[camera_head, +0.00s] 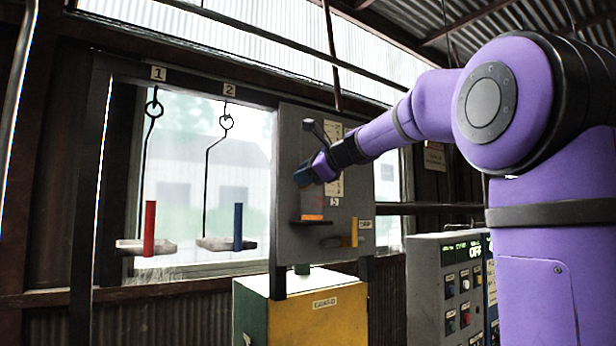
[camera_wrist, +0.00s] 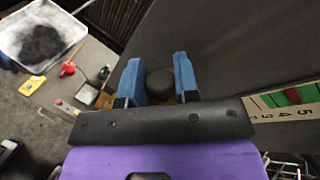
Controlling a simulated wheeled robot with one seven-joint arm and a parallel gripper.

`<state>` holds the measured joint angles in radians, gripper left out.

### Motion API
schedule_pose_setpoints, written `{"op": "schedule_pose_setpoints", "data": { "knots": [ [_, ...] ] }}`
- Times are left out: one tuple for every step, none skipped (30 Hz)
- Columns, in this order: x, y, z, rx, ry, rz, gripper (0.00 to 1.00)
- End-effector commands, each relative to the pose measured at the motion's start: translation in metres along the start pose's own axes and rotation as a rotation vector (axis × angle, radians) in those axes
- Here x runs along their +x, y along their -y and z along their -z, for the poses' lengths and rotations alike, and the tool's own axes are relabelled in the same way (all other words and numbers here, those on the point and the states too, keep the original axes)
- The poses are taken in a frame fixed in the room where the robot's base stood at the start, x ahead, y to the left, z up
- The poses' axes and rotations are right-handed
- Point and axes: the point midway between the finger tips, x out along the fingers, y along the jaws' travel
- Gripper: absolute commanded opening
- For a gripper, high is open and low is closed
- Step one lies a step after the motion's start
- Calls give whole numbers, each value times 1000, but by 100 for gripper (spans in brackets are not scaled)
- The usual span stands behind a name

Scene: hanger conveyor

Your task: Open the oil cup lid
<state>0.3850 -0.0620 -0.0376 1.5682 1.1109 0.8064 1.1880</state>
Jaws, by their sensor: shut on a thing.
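The oil cup (camera_head: 312,207) is mounted on the front of a grey panel (camera_head: 290,150), with orange at its base. My gripper (camera_head: 310,174) is right at the top of the cup and hides much of it. In the wrist view, the two blue fingers of my gripper (camera_wrist: 158,80) are on either side of a dark round lid (camera_wrist: 158,86). They are shut on it. I cannot tell whether the lid still sits on the cup.
A level scale (camera_head: 334,165) is beside the cup. A yellow handle (camera_head: 352,235) is lower on the panel. Hooks carry trays with a red bar (camera_head: 150,228) and a blue bar (camera_head: 238,226) at left. A control box (camera_head: 450,290) stands at right.

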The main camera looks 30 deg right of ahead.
Motion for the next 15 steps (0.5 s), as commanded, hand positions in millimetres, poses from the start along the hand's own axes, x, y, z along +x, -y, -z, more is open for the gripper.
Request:
{"op": "schedule_pose_setpoints", "data": {
  "knots": [
    [0, -2, -3, -43, -15, -1, 5],
    [1, -2, -4, -69, -26, -1, 5],
    [1, -4, -5, -105, -41, -1, 5],
    [2, -4, -6, -131, -51, -1, 5],
    [2, -5, -7, -158, -63, -1, 5],
    [2, -6, -8, -193, -77, 0, 5],
    [2, -7, -9, -219, -88, -1, 5],
    [3, -8, -10, -246, -98, -1, 5],
    [3, -9, -11, -280, -113, -1, 5],
    [4, -10, -11, -307, -125, 0, 5],
    [4, -11, -12, -333, -135, -1, 5],
    [5, -13, -13, -368, -149, -1, 5],
    [5, -14, -13, -394, -161, -1, 5],
    [6, -15, -14, -420, -172, -1, 5],
    [6, -16, -14, -455, -186, -1, 5]
  ]
}}
